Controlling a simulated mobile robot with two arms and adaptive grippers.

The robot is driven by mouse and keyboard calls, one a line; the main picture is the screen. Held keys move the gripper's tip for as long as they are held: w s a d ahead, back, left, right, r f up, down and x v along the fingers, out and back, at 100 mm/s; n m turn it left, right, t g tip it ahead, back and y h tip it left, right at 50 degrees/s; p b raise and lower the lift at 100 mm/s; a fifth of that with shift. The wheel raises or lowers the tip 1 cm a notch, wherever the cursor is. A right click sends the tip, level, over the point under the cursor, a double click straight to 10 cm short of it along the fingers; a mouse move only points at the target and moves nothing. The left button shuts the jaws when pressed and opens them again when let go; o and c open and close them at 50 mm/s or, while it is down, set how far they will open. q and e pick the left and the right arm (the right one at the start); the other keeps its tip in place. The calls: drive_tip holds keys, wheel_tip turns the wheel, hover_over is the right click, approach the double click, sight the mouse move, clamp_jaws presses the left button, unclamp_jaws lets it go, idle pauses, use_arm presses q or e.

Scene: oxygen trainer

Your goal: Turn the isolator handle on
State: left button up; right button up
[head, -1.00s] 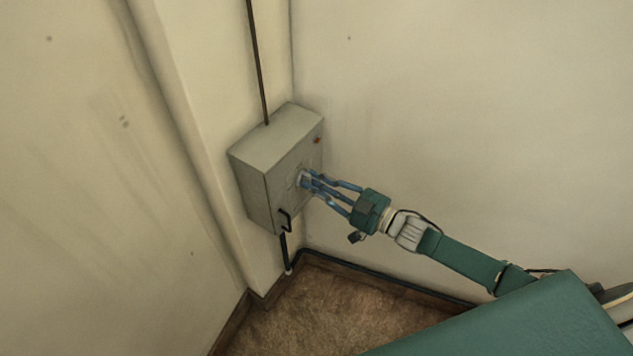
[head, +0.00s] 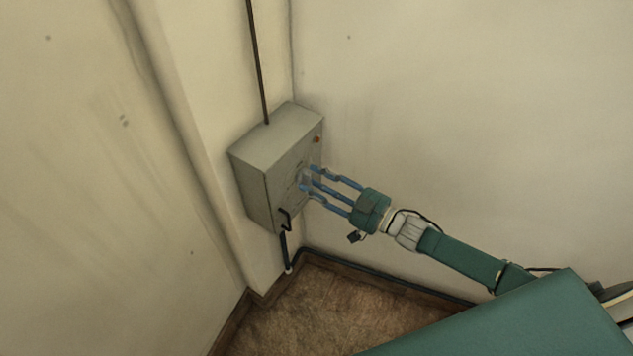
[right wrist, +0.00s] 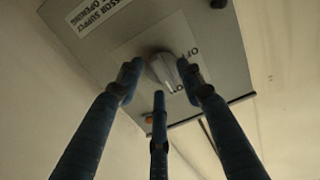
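The isolator is a grey wall box (head: 262,152) in the corner in the head view. Its grey handle (right wrist: 163,68) sits on the front face in the right wrist view, on a pale plate with lettering partly hidden. My right gripper (head: 307,178) is in front of that face in the head view. In the right wrist view its blue fingers (right wrist: 159,82) are spread around the handle, one on each side and one below. The fingers look open and apart from the handle, though slight contact is hard to rule out. My left gripper is not in view.
A small orange-red lamp (head: 317,139) is at the box's upper right. A black pull handle (head: 286,219) is near its lower edge. A dark conduit (head: 258,60) runs up from the box. Walls stand close on both sides; the brown floor (head: 310,310) is clear.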

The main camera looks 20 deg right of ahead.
drive_tip(key=v, duration=1.2)
drive_tip(key=shift+f, duration=0.1)
drive_tip(key=s+d+f+m+g+h, duration=0.1)
drive_tip(key=s+d+f+h, duration=0.2)
drive_tip(key=f, duration=0.7)
drive_tip(key=s+d+f+m+g+h, duration=0.2)
drive_tip(key=s+f+h, duration=0.1)
drive_tip(key=f, duration=0.7)
drive_tip(key=s+d+f+m+g+h, duration=0.1)
drive_tip(key=s+d+f+h, duration=0.2)
drive_tip(key=f, duration=0.8)
drive_tip(key=s+a+f+m+g+h, duration=0.15)
drive_tip(key=s+f+g, duration=0.25)
drive_tip(key=s+f, duration=0.95)
drive_tip(key=s+a+f+g, duration=0.2)
drive_tip(key=s+a, duration=0.2)
drive_tip(key=s, duration=0.5)
drive_tip(key=s+a+f+g, duration=0.2)
drive_tip(key=s+a+g, duration=0.1)
drive_tip(key=s, duration=0.7)
drive_tip(key=shift+a, duration=0.5)
drive_tip(key=shift+n+h, duration=0.25)
drive_tip(key=shift+c, duration=0.5)
drive_tip(key=shift+w, duration=0.1)
drive_tip(key=shift+c, duration=0.4)
